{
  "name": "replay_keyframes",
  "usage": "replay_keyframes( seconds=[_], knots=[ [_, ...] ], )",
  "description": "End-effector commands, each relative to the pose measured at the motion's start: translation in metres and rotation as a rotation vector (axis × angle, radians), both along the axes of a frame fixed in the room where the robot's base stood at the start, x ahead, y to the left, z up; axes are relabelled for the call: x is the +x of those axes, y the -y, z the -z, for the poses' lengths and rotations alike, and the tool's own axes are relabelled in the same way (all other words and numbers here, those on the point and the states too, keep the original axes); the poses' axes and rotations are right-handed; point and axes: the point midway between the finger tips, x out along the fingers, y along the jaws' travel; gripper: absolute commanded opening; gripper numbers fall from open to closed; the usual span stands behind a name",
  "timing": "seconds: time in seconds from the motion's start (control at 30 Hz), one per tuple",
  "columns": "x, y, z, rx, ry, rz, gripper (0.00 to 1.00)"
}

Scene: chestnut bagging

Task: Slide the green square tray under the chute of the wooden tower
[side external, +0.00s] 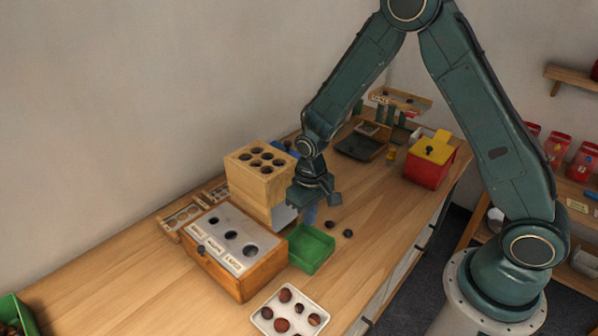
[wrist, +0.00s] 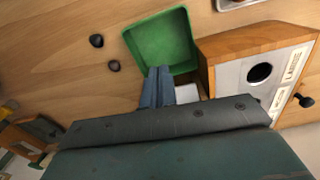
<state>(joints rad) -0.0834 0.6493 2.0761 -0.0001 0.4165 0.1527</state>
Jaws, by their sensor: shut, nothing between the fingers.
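The green square tray (side external: 311,252) lies empty on the wooden table, right of the wooden box with round holes. It also shows in the wrist view (wrist: 160,40). The wooden tower (side external: 255,185) stands behind it, with several dark holes in its top. A pale chute (side external: 284,215) shows low on the tower's right side, partly hidden by my gripper. My gripper (side external: 308,222) points down at the tray's far edge beside the chute. Its blue fingers (wrist: 159,72) are shut and empty, with their tips at the tray's near rim in the wrist view. I cannot tell whether they touch it.
The wooden box (side external: 232,255) with a grey labelled top stands close to the tray's left. A white tray of chestnuts (side external: 290,313) lies in front. Two dark chestnuts (side external: 339,229) lie to the right. A red box with yellow lid (side external: 430,160) stands farther back.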

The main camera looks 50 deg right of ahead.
Motion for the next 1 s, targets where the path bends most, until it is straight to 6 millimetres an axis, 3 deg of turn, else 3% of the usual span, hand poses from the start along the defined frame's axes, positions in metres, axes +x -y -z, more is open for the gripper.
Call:
replay_keyframes(
  seconds=[0.17, 0.6, 1.0],
  knots=[
    [-0.014, -0.009, -0.002, 0.000, -0.001, 0.011, 0.00],
    [-0.100, -0.040, -0.013, 0.000, 0.000, 0.098, 0.00],
    [-0.110, -0.042, -0.012, 0.000, 0.000, 0.112, 0.00]
  ],
)
